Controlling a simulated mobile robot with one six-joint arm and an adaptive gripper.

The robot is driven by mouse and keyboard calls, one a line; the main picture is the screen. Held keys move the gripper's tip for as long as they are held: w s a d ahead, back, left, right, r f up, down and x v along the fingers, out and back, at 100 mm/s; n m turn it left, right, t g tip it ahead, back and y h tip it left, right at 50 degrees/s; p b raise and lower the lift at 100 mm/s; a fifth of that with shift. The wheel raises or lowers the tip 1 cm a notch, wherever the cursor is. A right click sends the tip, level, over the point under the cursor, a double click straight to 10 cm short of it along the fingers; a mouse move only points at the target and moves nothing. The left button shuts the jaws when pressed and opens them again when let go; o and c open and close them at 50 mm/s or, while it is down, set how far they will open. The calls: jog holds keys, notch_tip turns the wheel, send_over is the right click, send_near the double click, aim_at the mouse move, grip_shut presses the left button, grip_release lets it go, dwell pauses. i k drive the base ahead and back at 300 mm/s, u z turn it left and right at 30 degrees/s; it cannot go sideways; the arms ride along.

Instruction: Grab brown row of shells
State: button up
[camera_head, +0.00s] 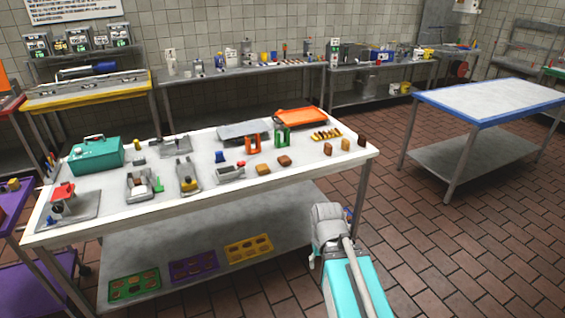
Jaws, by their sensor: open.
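Several small brown and yellow pieces stand close together in a row (326,134) near the right end of the white table; they are too small to tell if they are shells. On the lower shelf lie a green tray (112,292), a purple tray (174,268) and a yellow tray (229,252), each with brown rounded pieces in rows. My folded turquoise and grey arm is at the bottom, right of the table and apart from it. My gripper's fingers cannot be made out.
Loose brown and tan blocks (285,160), an orange tray (301,117), a green holder (282,139) and a teal toolbox (97,156) stand on the table. A blue-edged table (490,98) stands right, with open brick floor between.

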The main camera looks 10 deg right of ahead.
aim_at(284, 160)
jog(key=u, duration=0.1)
jog(key=i, duration=1)
jog(key=z, duration=0.05)
